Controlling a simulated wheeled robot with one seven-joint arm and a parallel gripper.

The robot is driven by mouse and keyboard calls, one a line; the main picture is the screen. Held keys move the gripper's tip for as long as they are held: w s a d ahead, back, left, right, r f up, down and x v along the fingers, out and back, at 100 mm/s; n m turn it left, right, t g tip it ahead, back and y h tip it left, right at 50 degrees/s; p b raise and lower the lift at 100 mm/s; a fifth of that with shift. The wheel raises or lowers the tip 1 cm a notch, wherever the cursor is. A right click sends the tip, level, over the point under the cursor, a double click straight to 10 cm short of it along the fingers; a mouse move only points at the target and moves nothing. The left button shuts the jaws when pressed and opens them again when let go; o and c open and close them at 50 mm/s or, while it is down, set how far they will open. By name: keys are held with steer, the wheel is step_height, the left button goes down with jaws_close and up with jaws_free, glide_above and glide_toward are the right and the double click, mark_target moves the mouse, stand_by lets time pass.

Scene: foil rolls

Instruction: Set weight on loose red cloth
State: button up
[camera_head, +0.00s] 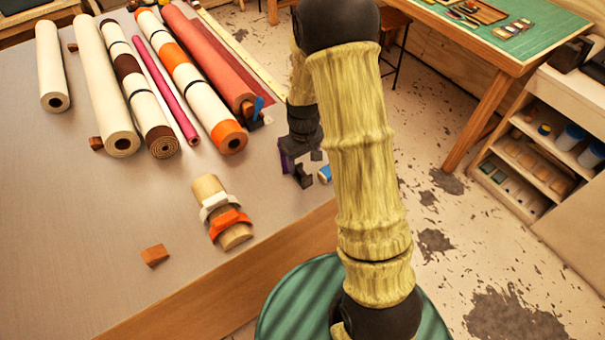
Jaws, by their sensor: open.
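A red roll (207,58) lies among the rolls on the table. A flat dark red cloth (248,72) lies beside it, along its right side. My gripper (305,170) is open near the table's right edge, to the right of and nearer than the red roll's end. A small dark block (302,179) shows at the fingers; I cannot tell whether it is the weight or part of my gripper. My arm hides part of the area behind it.
Cream, striped and magenta rolls (168,90) lie side by side, with small wooden blocks by some. A wooden cylinder with white and orange bands (209,187) and a loose orange-brown block (155,255) lie in front. The table's (70,220) left front is clear. A shelf (535,160) stands right.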

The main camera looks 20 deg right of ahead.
mark_target(302, 172)
steer(key=shift+w+f, duration=0.15)
steer(key=shift+f, duration=0.5)
steer(key=shift+a, duration=0.1)
steer(key=shift+a, duration=0.1)
steer(key=shift+s+d+f+p, duration=0.25)
steer(key=shift+f+p, duration=0.25)
steer(key=shift+f, duration=0.05)
steer(key=shift+a+f+p, duration=0.2)
steer(key=shift+f+p, duration=0.55)
steer(key=shift+f, duration=1.3)
jaws_close()
